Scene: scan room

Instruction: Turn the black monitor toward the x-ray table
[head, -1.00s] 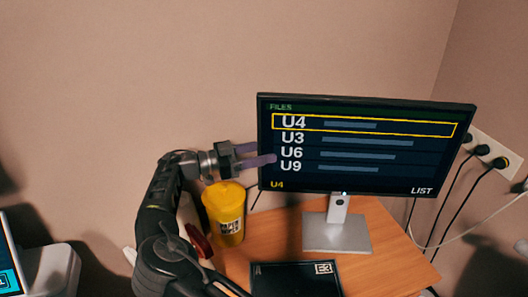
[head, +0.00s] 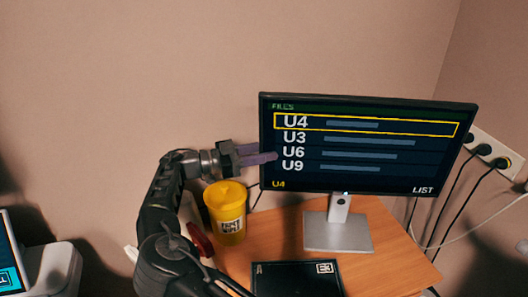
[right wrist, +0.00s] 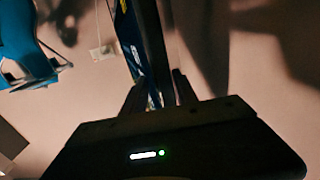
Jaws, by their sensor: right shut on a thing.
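The black monitor (head: 366,150) stands on a silver stand (head: 338,235) on the wooden desk. Its screen, with a file list and U4 framed in yellow, faces the head camera. My right gripper (head: 262,156) is shut on the monitor's left edge, one finger across the front of the screen and the other mostly hidden behind it. In the right wrist view the monitor (right wrist: 153,40) shows edge-on between the fingers of the right gripper (right wrist: 160,92). My left gripper is out of view. I cannot make out the x-ray table for certain.
A yellow lidded container (head: 226,212) stands on the desk (head: 385,225) just below my right gripper. A black panel (head: 296,278) lies in front of the stand. Cables hang from a wall socket strip (head: 497,150) at right. A blue object (right wrist: 25,65) shows in the right wrist view.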

